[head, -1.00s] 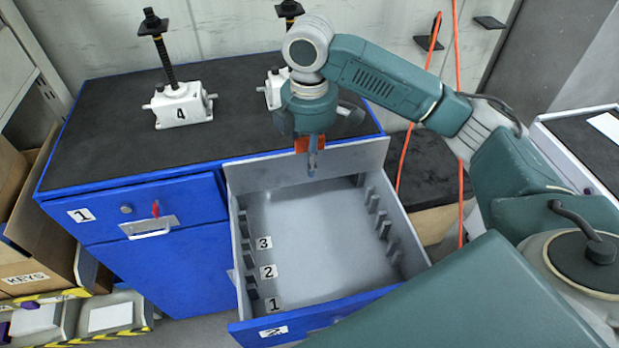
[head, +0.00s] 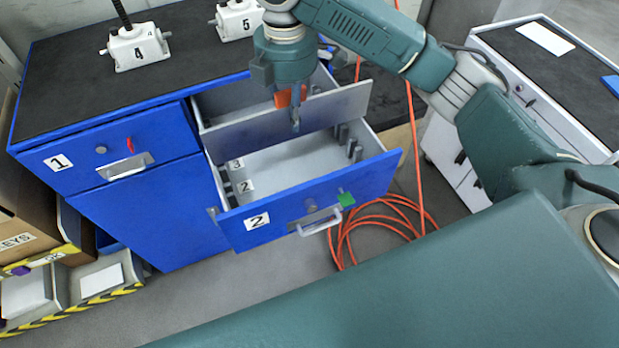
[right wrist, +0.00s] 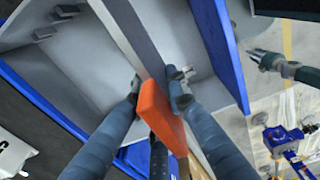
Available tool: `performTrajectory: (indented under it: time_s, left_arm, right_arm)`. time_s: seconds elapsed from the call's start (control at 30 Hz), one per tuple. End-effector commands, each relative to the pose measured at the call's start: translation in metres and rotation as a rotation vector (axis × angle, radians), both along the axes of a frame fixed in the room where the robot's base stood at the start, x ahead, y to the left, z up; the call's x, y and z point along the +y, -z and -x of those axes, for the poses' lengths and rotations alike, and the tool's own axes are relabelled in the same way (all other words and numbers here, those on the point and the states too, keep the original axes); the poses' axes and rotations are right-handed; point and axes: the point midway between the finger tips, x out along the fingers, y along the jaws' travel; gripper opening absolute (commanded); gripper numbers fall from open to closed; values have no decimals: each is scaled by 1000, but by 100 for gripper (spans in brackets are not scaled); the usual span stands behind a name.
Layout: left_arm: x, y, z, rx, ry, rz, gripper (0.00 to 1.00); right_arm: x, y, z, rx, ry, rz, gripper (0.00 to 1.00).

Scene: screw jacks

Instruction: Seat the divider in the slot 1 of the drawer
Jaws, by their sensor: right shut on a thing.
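The divider (head: 245,128) is a wide grey panel with an orange grip (head: 283,97). My right gripper (head: 294,112) is shut on this grip, which also shows between the fingers in the right wrist view (right wrist: 160,112). The divider hangs crosswise over the open drawer (head: 290,212), in its rear half. Its lower edge hides part of the interior, so I cannot tell its height above the floor. Labels 3 (head: 236,163) and 2 (head: 245,186) show on the drawer's left side. Slot 1 is hidden behind the drawer front. My left gripper is not identifiable.
The drawer belongs to a blue cabinet (head: 150,215) with a black top. Screw jacks 4 (head: 135,48) and 5 (head: 238,18) stand on it. An orange cable (head: 385,225) lies on the floor. A white cart (head: 535,100) stands at the right, and boxes at the left.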

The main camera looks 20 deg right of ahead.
Motion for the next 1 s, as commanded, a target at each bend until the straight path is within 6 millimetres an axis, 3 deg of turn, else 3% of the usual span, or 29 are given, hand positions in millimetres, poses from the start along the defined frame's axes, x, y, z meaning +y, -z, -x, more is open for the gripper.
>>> performTrajectory:
  time_s: [0.13,0.3,0.4,0.5,0.73,1.0]
  left_arm:
    - [-4,-7,-8,-9,-2,4,40]
    - [-21,-18,-40,-55,-6,26,40]
    - [-26,-23,-48,-67,-6,32,40]
    - [-24,-25,-42,-58,-6,29,40]
    - [-14,-25,-14,-19,-3,17,40]
    - [-13,-31,-16,-21,-3,15,40]
  right_arm:
    - [-1,38,2,8,2,2,0]
    - [-1,84,2,8,3,1,0]
    - [-2,108,1,6,4,1,0]
    - [-1,127,1,5,2,2,0]
    - [-1,148,0,4,3,1,0]
    - [-2,182,-1,1,2,1,0]
